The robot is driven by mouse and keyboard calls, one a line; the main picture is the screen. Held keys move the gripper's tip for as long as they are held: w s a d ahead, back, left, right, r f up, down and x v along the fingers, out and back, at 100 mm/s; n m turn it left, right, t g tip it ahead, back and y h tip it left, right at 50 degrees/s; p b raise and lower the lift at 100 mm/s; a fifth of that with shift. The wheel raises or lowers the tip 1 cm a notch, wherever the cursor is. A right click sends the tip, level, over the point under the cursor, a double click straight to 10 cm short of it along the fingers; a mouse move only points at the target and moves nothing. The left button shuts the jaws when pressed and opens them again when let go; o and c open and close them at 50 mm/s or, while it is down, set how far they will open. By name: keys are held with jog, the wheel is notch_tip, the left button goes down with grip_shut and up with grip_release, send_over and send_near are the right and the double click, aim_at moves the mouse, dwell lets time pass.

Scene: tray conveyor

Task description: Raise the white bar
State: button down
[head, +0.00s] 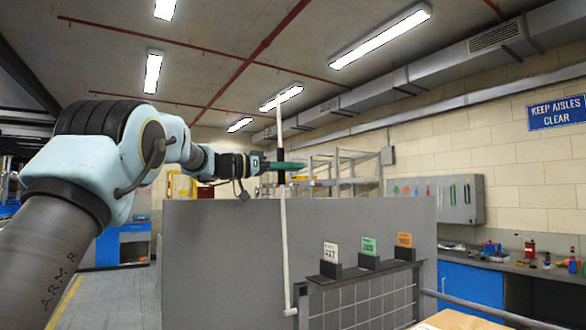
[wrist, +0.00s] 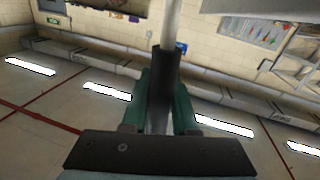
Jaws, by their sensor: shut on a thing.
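The white bar (head: 285,240) stands nearly upright in the head view, its top end up against the ceiling lights. A black sleeve (head: 281,150) covers part of its upper half. Its lower end is beside a dark bracket at the left end of the mesh panel; I cannot tell how they join. My gripper (head: 283,166), with green fingers, is shut on the black sleeve. In the wrist view the green fingers (wrist: 163,100) sit on either side of the sleeve (wrist: 164,72), and the pale bar (wrist: 171,24) runs out beyond it.
A grey partition (head: 215,250) stands behind the bar. A cardboard box (head: 455,320) is at lower right. A cluttered blue workbench (head: 470,284) lies beyond.

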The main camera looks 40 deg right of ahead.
jog(key=c, duration=1.1)
grip_release()
jog(key=shift+w+f, duration=0.15)
jog(key=shift+w, duration=0.2)
jog(key=shift+o, duration=0.6)
jog(key=shift+w, duration=0.15)
jog(key=o, duration=0.3)
jog(key=b+v, duration=0.4)
jog(key=v, duration=0.6)
jog(key=shift+a, duration=0.45)
